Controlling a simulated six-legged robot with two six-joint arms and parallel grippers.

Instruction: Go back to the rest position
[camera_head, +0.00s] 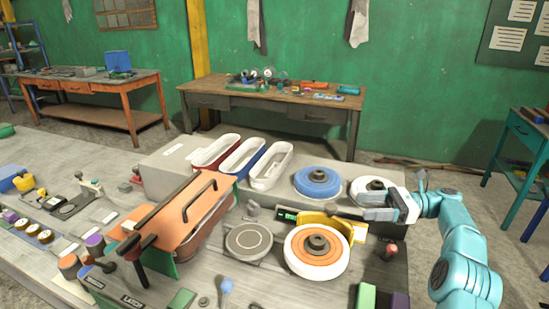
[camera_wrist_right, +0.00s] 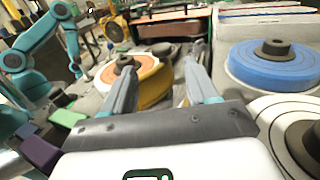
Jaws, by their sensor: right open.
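My right gripper (camera_head: 366,207) comes in from the right in the head view, with its jaws pointing left. It is open and empty, above the bench between a wheel with an orange face (camera_head: 317,251) and a white wheel with a dark hub (camera_head: 376,189). In the right wrist view its two fingers (camera_wrist_right: 162,62) stand apart. The orange-faced wheel (camera_wrist_right: 122,72) and a yellow curved guard (camera_wrist_right: 155,84) show beyond and between them. My left gripper is not seen in the head view. A teal arm (camera_wrist_right: 38,52) shows at the left of the wrist view, its gripper not discernible.
A blue wheel (camera_head: 318,182) stands behind the gripper. Long bins (camera_head: 270,166), an orange-lidded box (camera_head: 184,213) and a grey disc (camera_head: 249,242) are to its left. Green and purple blocks (camera_head: 381,298) are at the front right. A wooden table (camera_head: 270,102) stands at the back.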

